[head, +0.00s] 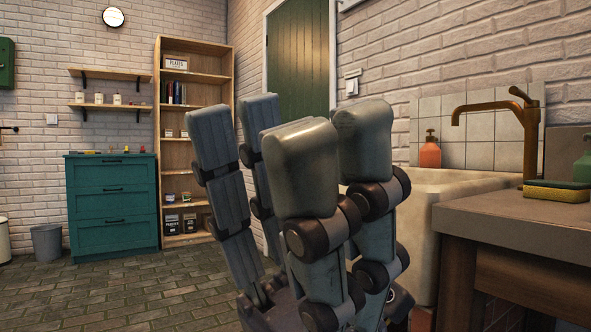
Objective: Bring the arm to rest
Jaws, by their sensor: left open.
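My left gripper (288,124) fills the middle of the head view, close to the camera. Its grey segmented fingers point up and stand apart, with dark joints between the segments. It is open, and I see nothing held between the fingers. The palm is low, at the bottom edge of the picture. My right gripper is not in view.
At right are a pale sink (470,186), a brass tap (500,104), an orange soap bottle (430,152) and a counter (520,222) with a sponge (556,191). A teal cabinet (112,205) and wooden shelf (196,75) stand behind. Floor (110,290) at left is clear.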

